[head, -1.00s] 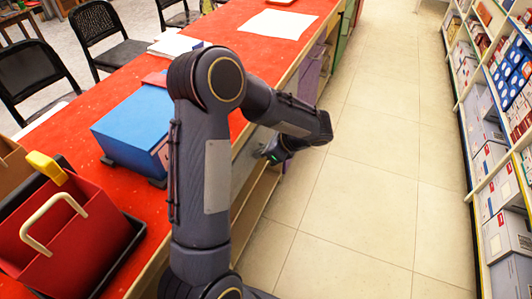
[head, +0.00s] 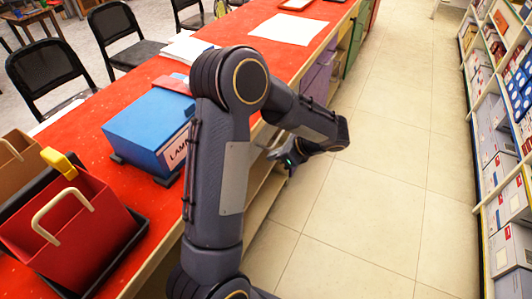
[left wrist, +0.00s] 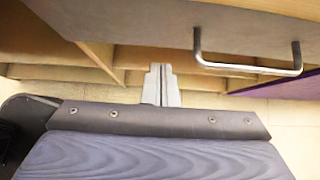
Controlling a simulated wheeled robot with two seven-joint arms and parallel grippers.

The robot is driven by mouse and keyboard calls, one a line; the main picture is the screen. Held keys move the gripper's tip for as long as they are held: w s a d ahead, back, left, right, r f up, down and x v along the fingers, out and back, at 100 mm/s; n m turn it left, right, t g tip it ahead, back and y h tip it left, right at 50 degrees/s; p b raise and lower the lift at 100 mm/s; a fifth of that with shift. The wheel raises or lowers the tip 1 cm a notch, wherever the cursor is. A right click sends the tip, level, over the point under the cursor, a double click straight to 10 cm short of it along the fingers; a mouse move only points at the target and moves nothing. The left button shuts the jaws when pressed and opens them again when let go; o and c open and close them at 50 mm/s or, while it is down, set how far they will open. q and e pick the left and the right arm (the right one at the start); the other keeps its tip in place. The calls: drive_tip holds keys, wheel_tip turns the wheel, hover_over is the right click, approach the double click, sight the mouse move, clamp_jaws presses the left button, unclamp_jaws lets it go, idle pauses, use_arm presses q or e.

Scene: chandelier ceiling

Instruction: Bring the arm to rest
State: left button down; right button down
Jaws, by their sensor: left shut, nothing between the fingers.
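My left arm rises in the middle of the head view, bends at the elbow and reaches forward along the counter's side. My left gripper (head: 270,153) is beside the front of the counter, partly hidden behind my own arm. In the left wrist view its fingers (left wrist: 161,84) are together, with nothing between them. A metal handle (left wrist: 250,68) on the counter front shows to the right of the fingers and apart from them. My right gripper is in neither view.
The red-topped counter (head: 262,18) runs along the left, with a blue box (head: 148,125) and a red caddy (head: 80,232) on it. Black chairs (head: 45,68) stand behind it. Tiled floor (head: 375,190) is clear up to stocked shelves (head: 497,150) at right.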

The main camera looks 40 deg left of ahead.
use_arm(q)
drive_tip(key=p+v, duration=0.1)
drive_tip(key=v, duration=0.6)
drive_tip(key=s+d+r+n+t+h, duration=0.35)
drive_tip(key=s+d+n+h, duration=0.2)
drive_tip(key=s+n, duration=0.45)
drive_tip(key=s+d+r+n+t+h, duration=0.3)
drive_tip(key=s+d+n+t+h, duration=0.3)
drive_tip(key=s, duration=0.5)
wheel_tip(320, 180, up, 14)
drive_tip(key=a+g+h+p, duration=0.1)
drive_tip(key=p, duration=1.3)
drive_tip(key=shift+f+n+g, duration=0.2)
drive_tip(key=shift+n+g, duration=0.15)
drive_tip(key=shift+n, duration=0.05)
drive_tip(key=shift+s+a, duration=0.1)
